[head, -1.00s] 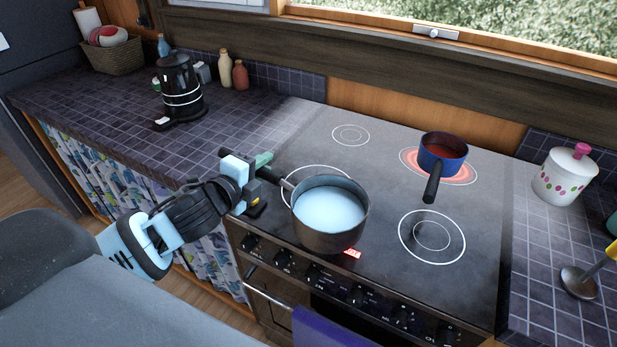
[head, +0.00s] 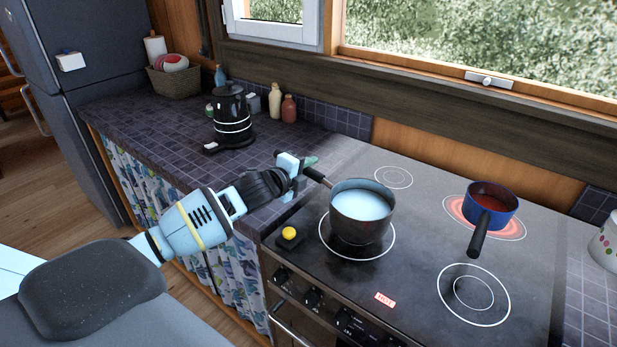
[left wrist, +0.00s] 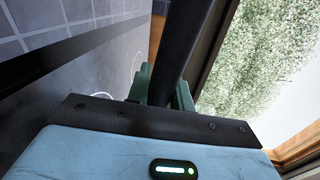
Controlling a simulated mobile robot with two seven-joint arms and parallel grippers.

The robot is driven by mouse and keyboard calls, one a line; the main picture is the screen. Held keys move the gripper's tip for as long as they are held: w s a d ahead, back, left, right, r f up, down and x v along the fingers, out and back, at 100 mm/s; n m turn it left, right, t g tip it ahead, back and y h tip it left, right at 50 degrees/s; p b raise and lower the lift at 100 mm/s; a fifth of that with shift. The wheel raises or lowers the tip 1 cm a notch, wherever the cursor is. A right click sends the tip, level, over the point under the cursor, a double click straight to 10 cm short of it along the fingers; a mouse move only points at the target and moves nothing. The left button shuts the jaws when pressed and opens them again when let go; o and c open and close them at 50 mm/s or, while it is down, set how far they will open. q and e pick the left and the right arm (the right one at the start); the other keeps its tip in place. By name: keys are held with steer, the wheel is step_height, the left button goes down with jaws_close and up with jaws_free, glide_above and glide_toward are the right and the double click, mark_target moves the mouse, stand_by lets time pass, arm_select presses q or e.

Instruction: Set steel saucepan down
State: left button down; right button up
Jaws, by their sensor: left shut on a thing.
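The steel saucepan (head: 358,226), dark grey with pale liquid inside, is upright over the front left ring (head: 326,240) of the cooktop. Its base appears within the ring; I cannot tell whether it touches the glass or hovers just above. My left gripper (head: 306,166) is shut on the saucepan's dark handle, reaching in from the left. In the left wrist view the handle (left wrist: 182,40) runs between the green fingers (left wrist: 162,90); the pan body is not visible there. My right gripper is not in view.
A blue pan (head: 503,218) with red contents stands on the glowing rear right ring. The front right ring (head: 474,293) is free. A black kettle (head: 232,118) and bottles (head: 289,108) stand on the tiled counter. A yellow-topped black object (head: 289,236) sits at the cooktop's front left.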

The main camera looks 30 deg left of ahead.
arm_select(q)
steer(key=shift+w+a+f, duration=0.1)
steer(key=shift+w+f, duration=0.15)
steer(key=shift+f, duration=0.5)
steer(key=shift+w+a+f, duration=0.1)
steer(key=shift+w+f, duration=0.1)
steer(key=shift+f, duration=0.5)
steer(key=c, duration=1.2)
jaws_free()
steer(key=shift+s+f, duration=0.1)
steer(key=shift+f, duration=0.1)
steer(key=shift+c, duration=0.2)
steer(key=v, duration=1.2)
steer(key=shift+p, duration=0.45)
